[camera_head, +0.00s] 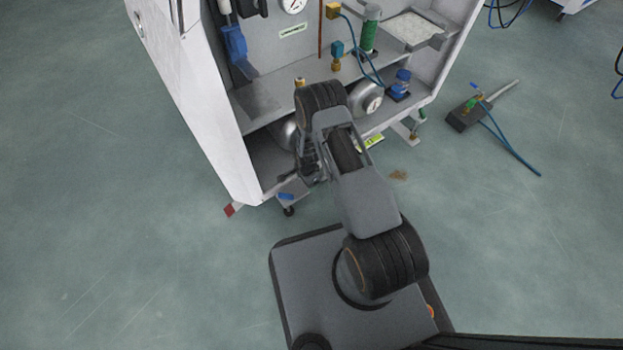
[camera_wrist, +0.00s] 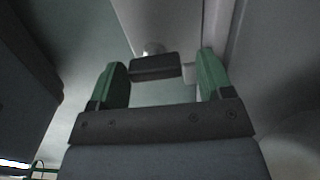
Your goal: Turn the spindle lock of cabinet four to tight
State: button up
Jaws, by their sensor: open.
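My gripper (camera_wrist: 161,76) is open in the wrist view, with a green-padded finger at each side. A dark, flat block (camera_wrist: 155,67) shows between and beyond the fingertips, with a small pale round part behind it. It may be the spindle lock, but I cannot tell for sure, nor how far it is turned. The fingers do not visibly touch it. In the head view, my arm reaches to the lower compartment of the open cabinet (camera_head: 186,88) and hides my gripper there. No cabinet number is readable.
In the head view, the cabinet holds a round gauge (camera_head: 292,4), a green cylinder (camera_head: 369,30), a blue-capped part (camera_head: 400,83) and a blue handle (camera_head: 236,42). A dark device (camera_head: 467,115) with a cable lies on the floor at right. Grey walls lie close around my gripper.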

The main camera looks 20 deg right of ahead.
jog(key=shift+w, duration=0.1)
notch_tip(320, 180, up, 14)
jog(key=p, duration=0.6)
jog(key=shift+f, duration=0.15)
dwell(0.4)
